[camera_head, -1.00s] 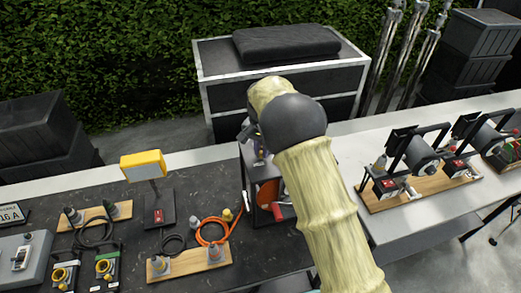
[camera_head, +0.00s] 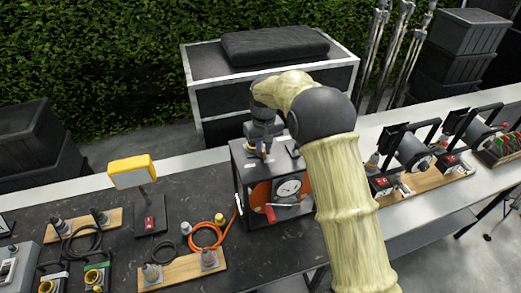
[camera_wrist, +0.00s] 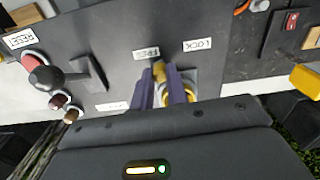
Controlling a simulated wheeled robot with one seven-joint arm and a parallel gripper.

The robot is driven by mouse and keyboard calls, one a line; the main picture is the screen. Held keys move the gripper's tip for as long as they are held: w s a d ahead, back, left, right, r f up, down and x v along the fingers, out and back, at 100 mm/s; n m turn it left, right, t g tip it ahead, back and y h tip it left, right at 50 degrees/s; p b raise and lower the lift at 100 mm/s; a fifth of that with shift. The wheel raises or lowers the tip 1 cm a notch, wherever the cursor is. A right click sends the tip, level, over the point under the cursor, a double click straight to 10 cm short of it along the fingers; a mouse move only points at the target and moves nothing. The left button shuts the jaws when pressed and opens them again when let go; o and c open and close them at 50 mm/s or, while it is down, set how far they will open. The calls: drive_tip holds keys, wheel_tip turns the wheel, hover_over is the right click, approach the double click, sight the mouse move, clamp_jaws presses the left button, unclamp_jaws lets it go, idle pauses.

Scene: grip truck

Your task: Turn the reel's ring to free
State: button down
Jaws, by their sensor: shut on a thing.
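The reel (camera_head: 240,176) is a dark box on the table with an orange disc and a white dial on its front. My gripper (camera_head: 262,152) reaches down to its top from above. In the wrist view, my gripper's purple fingers (camera_wrist: 168,92) are shut on the yellow ring (camera_wrist: 159,72) on the dark panel, and they hide part of it. A yellow tab of the ring points at or close to the FREE label (camera_wrist: 146,53). The LOCK label (camera_wrist: 197,45) lies to the right, apart from the tab.
A black lever (camera_wrist: 90,75) and a red knob (camera_wrist: 34,60) by the RESET label stand left of my fingers. A yellow-framed lamp (camera_head: 132,171) and an orange cable coil (camera_head: 206,236) are left of the reel. More reels (camera_head: 412,155) stand to the right.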

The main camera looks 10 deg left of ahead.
drive_tip(key=shift+w+r+n, duration=0.1)
drive_tip(key=shift+w+n, duration=0.15)
drive_tip(key=shift+n, duration=0.25)
drive_tip(key=c, duration=1.4)
unclamp_jaws()
drive_tip(key=shift+r, duration=0.1)
wheel_tip(320, 180, up, 17)
drive_tip(key=b, duration=0.3)
drive_tip(key=shift+r, duration=0.1)
drive_tip(key=shift+d, duration=0.1)
